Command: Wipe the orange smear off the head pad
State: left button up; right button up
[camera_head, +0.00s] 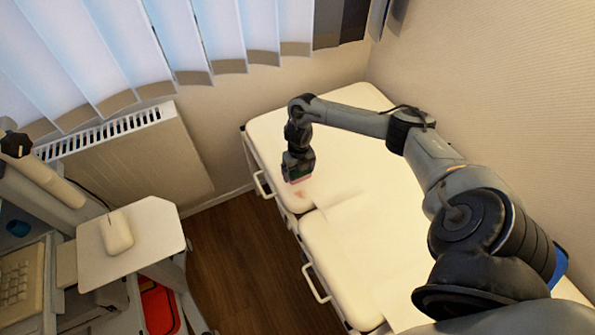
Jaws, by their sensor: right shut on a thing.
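The head pad (268,134) is the cream upper section of a padded couch. A faint orange-red smear (300,194) shows on it near its lower left corner. My right gripper (298,172) points down over the pad just above the smear in the picture. It is shut on a small wiping block (297,179), of which only a thin green and pinkish edge shows. The gripper hides the rest of the block, and I cannot tell whether the block touches the pad. My left gripper is not in view.
The couch's lower section (330,255) lies beyond a gap, with a pale sheet (372,225) across it. Metal side handles (316,284) stick out on the left. A radiator (130,160) and a cart with a white tray (150,230) stand left. The floor between is clear.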

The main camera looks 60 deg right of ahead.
jog(key=shift+r+p, duration=1)
jog(key=shift+r, duration=0.45)
